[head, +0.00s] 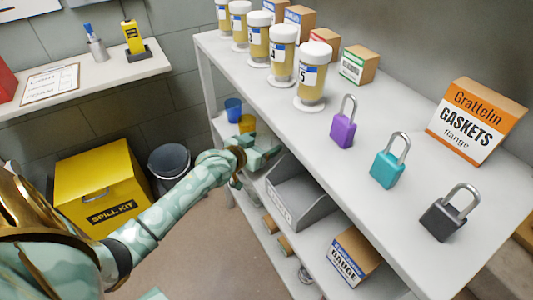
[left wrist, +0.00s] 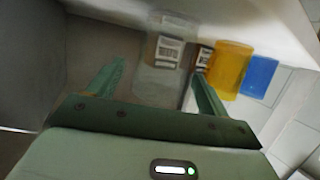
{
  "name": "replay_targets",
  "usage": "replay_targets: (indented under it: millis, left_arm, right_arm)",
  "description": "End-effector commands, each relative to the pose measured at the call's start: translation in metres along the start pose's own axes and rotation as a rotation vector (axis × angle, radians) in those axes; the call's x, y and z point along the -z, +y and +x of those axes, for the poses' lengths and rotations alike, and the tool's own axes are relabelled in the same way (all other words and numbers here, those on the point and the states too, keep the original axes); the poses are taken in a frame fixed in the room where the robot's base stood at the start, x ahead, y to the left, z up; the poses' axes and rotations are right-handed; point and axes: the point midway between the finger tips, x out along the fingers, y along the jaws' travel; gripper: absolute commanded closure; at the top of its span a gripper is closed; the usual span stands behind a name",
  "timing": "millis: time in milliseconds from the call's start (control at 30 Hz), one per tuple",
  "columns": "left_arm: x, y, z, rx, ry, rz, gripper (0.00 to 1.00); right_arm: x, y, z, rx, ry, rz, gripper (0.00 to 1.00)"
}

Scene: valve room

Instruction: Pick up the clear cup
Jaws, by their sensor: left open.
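The clear cup (left wrist: 160,78) is see-through and faint in the left wrist view, just beyond and between the fingers of my left gripper (left wrist: 157,70). The fingers are open; I cannot tell whether the cup is inside their reach. In the head view my left gripper (head: 262,152) is at the middle shelf of the white rack, and I cannot make out the clear cup there. A yellow cup (left wrist: 230,67) and a blue cup (left wrist: 260,76) stand beside it, right of the right finger.
The rack's top (head: 400,105) lies above the shelf, with jars, padlocks and boxes on it. A grey bin (head: 300,205) sits on the shelf close to the gripper. A yellow spill kit (head: 100,190) and a bucket (head: 169,160) stand at left.

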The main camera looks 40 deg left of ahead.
Motion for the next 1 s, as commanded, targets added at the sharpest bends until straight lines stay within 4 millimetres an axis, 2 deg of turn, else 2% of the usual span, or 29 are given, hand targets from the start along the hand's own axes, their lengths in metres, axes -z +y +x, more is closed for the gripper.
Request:
replay_targets:
  millis: [67,267,300,433,467,800,933,1000]
  left_arm:
    - [-0.002,0.000,0.006,0.000,-0.002,0.000,0.21]
    - [0.002,0.000,0.006,0.000,0.001,0.001,0.21]
    - [0.002,0.000,0.006,0.000,0.001,0.001,0.27]
    - [0.002,0.000,0.006,0.000,0.001,0.001,0.63]
    - [0.002,0.000,0.006,0.000,0.001,0.001,0.68]
    - [0.004,0.000,0.005,0.000,0.001,0.001,0.68]
    - [0.017,0.000,0.001,0.000,0.005,0.002,0.68]
    - [0.030,0.000,-0.003,0.000,0.008,0.003,0.68]
  right_arm:
    - [0.000,0.002,0.003,-0.002,-0.006,-0.007,0.64]
    - [0.001,0.002,0.002,-0.003,-0.003,-0.008,0.64]
    - [0.001,0.002,0.001,-0.003,-0.003,-0.007,0.64]
    - [0.001,0.002,0.002,-0.003,-0.003,-0.007,0.64]
    - [0.001,0.002,0.002,-0.003,-0.003,-0.007,0.64]
    - [0.002,0.003,0.000,-0.004,0.001,-0.006,0.64]
    - [0.003,0.002,-0.007,-0.004,0.013,0.004,0.64]
    - [0.001,-0.011,-0.013,0.013,0.021,0.027,0.64]
